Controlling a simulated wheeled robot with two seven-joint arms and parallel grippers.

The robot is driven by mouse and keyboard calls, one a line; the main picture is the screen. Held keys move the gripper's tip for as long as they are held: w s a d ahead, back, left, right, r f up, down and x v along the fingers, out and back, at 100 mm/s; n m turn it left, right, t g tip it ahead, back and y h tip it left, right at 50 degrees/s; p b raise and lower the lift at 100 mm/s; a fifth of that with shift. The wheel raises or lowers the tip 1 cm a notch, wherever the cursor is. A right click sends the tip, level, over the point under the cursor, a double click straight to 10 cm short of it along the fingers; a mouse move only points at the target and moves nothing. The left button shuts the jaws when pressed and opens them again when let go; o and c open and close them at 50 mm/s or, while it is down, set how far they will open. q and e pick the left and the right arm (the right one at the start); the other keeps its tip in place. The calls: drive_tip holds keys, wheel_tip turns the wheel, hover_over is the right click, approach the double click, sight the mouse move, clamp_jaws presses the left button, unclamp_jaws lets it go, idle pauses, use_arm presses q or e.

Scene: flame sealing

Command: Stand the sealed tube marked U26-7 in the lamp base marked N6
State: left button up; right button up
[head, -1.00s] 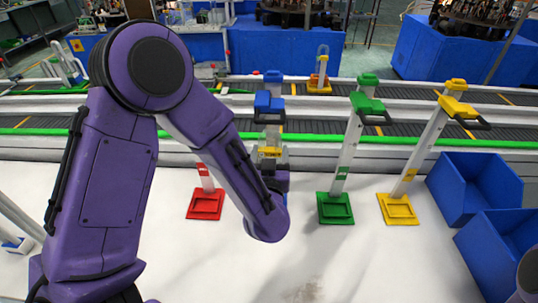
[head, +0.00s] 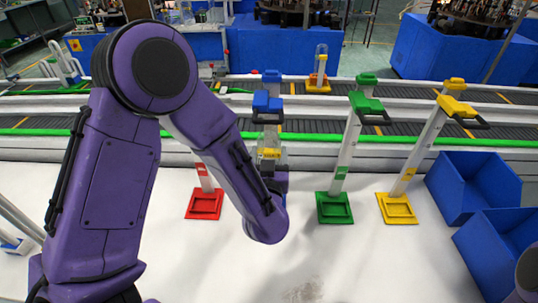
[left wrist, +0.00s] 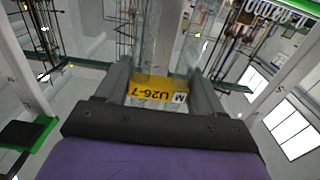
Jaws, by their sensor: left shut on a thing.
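My left gripper (head: 272,168) is shut on a clear tube with a yellow label (head: 269,154). In the left wrist view the label reads U26-7 (left wrist: 158,90), upside down, between the two grey fingers. The clear tube (left wrist: 157,45) runs up past the fingertips. The gripper holds it in front of the blue lamp stand (head: 268,103), whose base is hidden behind my arm. Red (head: 205,205), green (head: 335,208) and yellow (head: 398,209) lamp bases stand on the white table. I cannot read N6 on any of them. My right gripper is not in view.
Two blue bins (head: 476,185) stand at the right of the table. A conveyor (head: 420,125) with a green edge runs behind it. An orange holder with a clear tube (head: 319,82) stands beyond. The front of the table (head: 340,265) is clear.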

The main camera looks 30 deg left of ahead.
use_arm(q)
drive_tip(key=shift+f+b, duration=0.85)
drive_tip(key=shift+f, duration=0.25)
drive_tip(key=o, duration=1.2)
drive_tip(key=shift+c, duration=0.2)
drive_tip(key=p+v, duration=0.2)
drive_tip(key=v, duration=0.8)
drive_tip(key=shift+s, duration=0.25)
